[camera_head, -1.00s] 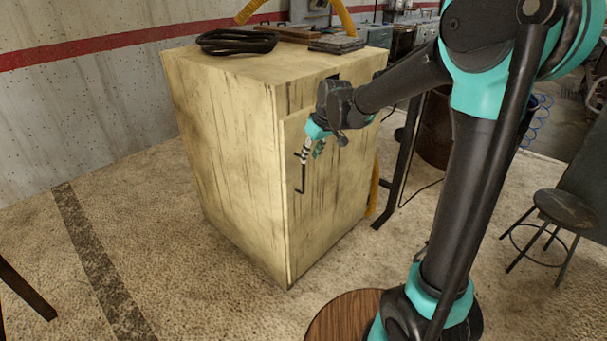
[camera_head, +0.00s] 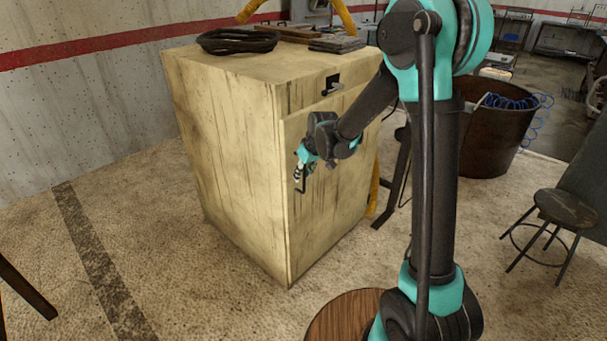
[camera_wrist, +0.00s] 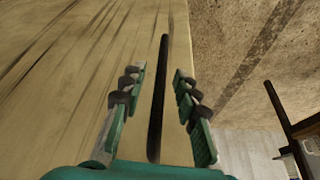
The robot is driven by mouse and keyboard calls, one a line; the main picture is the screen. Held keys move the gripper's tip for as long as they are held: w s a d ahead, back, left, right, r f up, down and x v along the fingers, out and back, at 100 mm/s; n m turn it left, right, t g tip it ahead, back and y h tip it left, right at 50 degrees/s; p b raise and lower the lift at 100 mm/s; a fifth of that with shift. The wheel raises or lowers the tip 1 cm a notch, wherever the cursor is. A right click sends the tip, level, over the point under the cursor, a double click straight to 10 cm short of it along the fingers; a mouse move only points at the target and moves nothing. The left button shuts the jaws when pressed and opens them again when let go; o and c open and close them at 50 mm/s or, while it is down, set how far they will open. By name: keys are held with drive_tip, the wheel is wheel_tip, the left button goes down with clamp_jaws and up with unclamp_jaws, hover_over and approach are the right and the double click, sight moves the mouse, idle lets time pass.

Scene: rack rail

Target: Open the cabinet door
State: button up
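The pale wooden cabinet (camera_head: 232,150) stands left of centre, and its front door (camera_head: 330,205) looks shut. The door's dark vertical bar handle (camera_wrist: 158,95) runs between the two fingers of my gripper (camera_wrist: 159,100) in the wrist view. The fingers are apart, with a gap on each side of the handle and no contact visible. In the head view my gripper (camera_head: 300,176) is at the door's left edge, at the handle's height, and hides most of the handle.
A drawer handle (camera_head: 332,86) sits above the door. A coiled black hose (camera_head: 238,41) lies on the cabinet top. A round stool (camera_head: 565,208) and a dark tub (camera_head: 490,135) stand to the right. The floor left of the cabinet is mostly clear.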

clamp_jaws()
drive_tip(key=shift+d, duration=0.1)
idle(0.3)
